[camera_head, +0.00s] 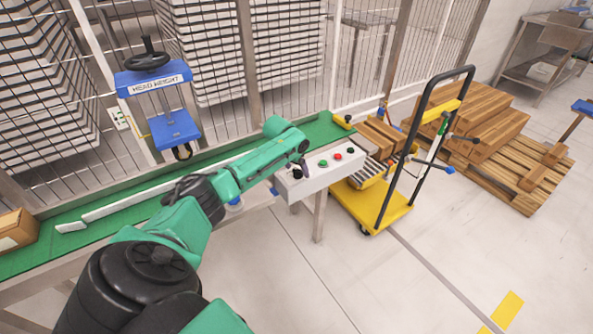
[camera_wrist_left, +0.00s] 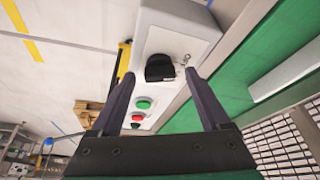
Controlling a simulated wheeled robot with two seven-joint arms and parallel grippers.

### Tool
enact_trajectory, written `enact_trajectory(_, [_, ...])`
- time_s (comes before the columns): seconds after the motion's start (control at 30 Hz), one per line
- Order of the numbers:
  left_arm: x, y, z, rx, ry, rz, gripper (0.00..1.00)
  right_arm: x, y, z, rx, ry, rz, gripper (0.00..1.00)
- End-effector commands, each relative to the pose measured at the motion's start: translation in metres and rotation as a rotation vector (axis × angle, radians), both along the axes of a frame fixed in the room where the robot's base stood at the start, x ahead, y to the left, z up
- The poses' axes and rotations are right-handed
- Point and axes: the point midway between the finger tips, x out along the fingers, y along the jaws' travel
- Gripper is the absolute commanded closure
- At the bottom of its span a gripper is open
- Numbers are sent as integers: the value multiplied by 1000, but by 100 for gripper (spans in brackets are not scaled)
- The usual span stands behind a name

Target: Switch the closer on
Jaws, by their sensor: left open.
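A pale grey control box (camera_head: 318,177) stands at the near edge of the green conveyor. On its face are a black rotary knob (camera_wrist_left: 160,68), a green button (camera_head: 323,163), a red button (camera_head: 337,156) and a small black button (camera_head: 350,150). My left gripper (camera_wrist_left: 158,76) is open, with its two fingers on either side of the black knob in the wrist view; I cannot tell whether they touch it. In the head view my left gripper (camera_head: 302,167) is at the knob end of the box. A blue machine marked HEAD HEIGHT (camera_head: 153,82) stands over the conveyor. My right gripper is out of view.
The green conveyor (camera_head: 110,207) runs beneath my left arm, with a cardboard box (camera_head: 15,231) at its left end. A yellow trolley (camera_head: 383,212) stands right of the control box. A pallet (camera_head: 510,185) with brown boxes lies beyond. The floor in front is clear.

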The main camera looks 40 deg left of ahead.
Motion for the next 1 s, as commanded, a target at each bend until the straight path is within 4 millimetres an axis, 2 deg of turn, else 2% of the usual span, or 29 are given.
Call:
enact_trajectory(0.27, [1, 0, -3, 0, 0, -1, 20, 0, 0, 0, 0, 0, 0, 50])
enact_trajectory(0.4, [1, 0, -3, 0, 0, -1, 74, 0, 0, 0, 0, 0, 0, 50])
enact_trajectory(0.47, [1, 0, -3, 0, 0, -1, 96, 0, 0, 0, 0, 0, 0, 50])
enact_trajectory(0.5, [1, 0, -3, 0, 0, -1, 100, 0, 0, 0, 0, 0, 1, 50])
enact_trajectory(0.77, [1, 0, -2, 0, 1, -23, 100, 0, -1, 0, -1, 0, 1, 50])
enact_trajectory(1.0, [1, 1, -3, -2, 1, -127, 100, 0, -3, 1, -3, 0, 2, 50])
